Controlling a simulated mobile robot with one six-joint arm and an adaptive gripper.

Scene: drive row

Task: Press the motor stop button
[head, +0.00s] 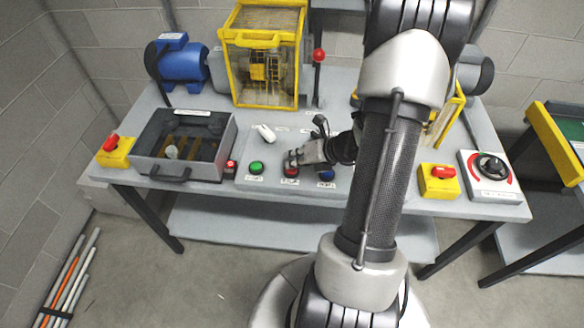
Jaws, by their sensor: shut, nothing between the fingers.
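A red button (291,172) sits on the grey control panel (245,176) at the front of the bench, between a green button (256,167) and a blue button (327,175). The labels under the buttons are too small to read, so I cannot tell for sure which is the motor stop; the red one is likely. My gripper (293,160) is shut and empty. Its fingertips are right at the red button and partly hide it. I cannot tell whether they touch it.
A grey open-topped box (220,150) with a handle stands left of the panel. Yellow boxes with red knobs are at the left (115,155) and right (438,182). A lever with a red knob (319,56) stands behind. A dial box (490,178) is at the far right.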

